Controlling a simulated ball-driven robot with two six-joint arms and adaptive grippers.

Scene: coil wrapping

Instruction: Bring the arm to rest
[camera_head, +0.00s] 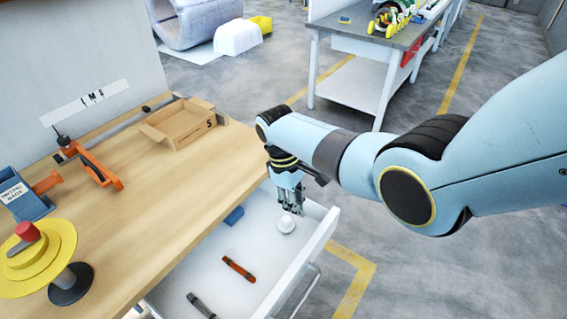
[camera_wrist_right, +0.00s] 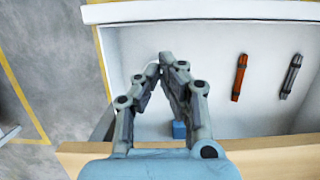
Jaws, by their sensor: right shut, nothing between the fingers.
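My right arm reaches in from the right in the head view. Its gripper (camera_head: 291,207) points down over the far end of the open white drawer (camera_head: 312,243). In the right wrist view the fingers of this gripper (camera_wrist_right: 166,66) come together at the tips, with nothing between them. My left gripper is not in view.
The drawer also holds a blue block (camera_head: 233,215), an orange-red tool (camera_head: 238,268) and a dark grey tool (camera_head: 201,306). On the wooden bench stand a cardboard box (camera_head: 178,125), an orange clamp (camera_head: 101,167) and a yellow disc stand (camera_head: 40,262). Grey floor lies right of the drawer.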

